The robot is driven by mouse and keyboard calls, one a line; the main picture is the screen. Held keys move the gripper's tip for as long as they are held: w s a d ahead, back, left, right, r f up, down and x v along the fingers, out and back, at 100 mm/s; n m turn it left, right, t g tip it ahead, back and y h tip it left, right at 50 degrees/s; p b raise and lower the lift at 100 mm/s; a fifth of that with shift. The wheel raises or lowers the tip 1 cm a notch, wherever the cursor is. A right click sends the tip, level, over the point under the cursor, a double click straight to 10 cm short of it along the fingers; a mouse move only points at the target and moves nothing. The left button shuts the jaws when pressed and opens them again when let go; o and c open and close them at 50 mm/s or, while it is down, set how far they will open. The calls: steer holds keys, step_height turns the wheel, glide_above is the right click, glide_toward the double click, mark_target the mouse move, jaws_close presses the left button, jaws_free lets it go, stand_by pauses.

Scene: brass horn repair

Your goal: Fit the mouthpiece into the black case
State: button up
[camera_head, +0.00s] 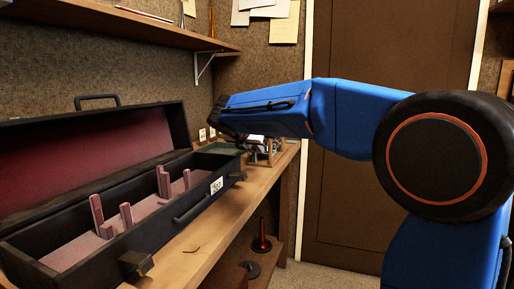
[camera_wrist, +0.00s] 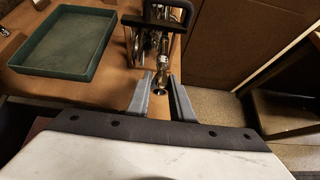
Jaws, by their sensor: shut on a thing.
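The black case (camera_head: 172,222) stands open on the bench in the head view, its lid raised against the wall. Its inside has a dull red lining and several upright pink blocks. My gripper (camera_wrist: 161,85) is beyond the far right end of the case, beside a small stand. In the wrist view its fingers are closed on a small silvery piece (camera_wrist: 160,83), which looks like the mouthpiece. The piece sits at the fingertips, close to the stand. I cannot tell whether it still touches the stand.
The stand (camera_wrist: 126,36) holds more shiny metal parts. A green tray (camera_wrist: 62,72) lies on the bench left of it. A shelf (camera_head: 140,27) hangs above the case. The bench front is a narrow strip. A brown door (camera_head: 345,205) is behind my arm.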

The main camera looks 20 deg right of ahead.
steer(key=shift+s+a, duration=0.15)
steer(key=shift+s+a, duration=0.45)
steer(key=shift+s, duration=0.2)
steer(key=shift+s+a, duration=0.45)
steer(key=shift+s, duration=0.2)
steer(key=shift+s+a, duration=0.1)
steer(key=shift+s+a, duration=0.85)
steer(key=shift+s, duration=0.35)
steer(key=shift+s+a, duration=0.9)
steer(key=shift+s, duration=0.25)
steer(key=shift+s+a, duration=0.85)
steer(key=shift+s, duration=0.35)
step_height(320, 180, up, 6)
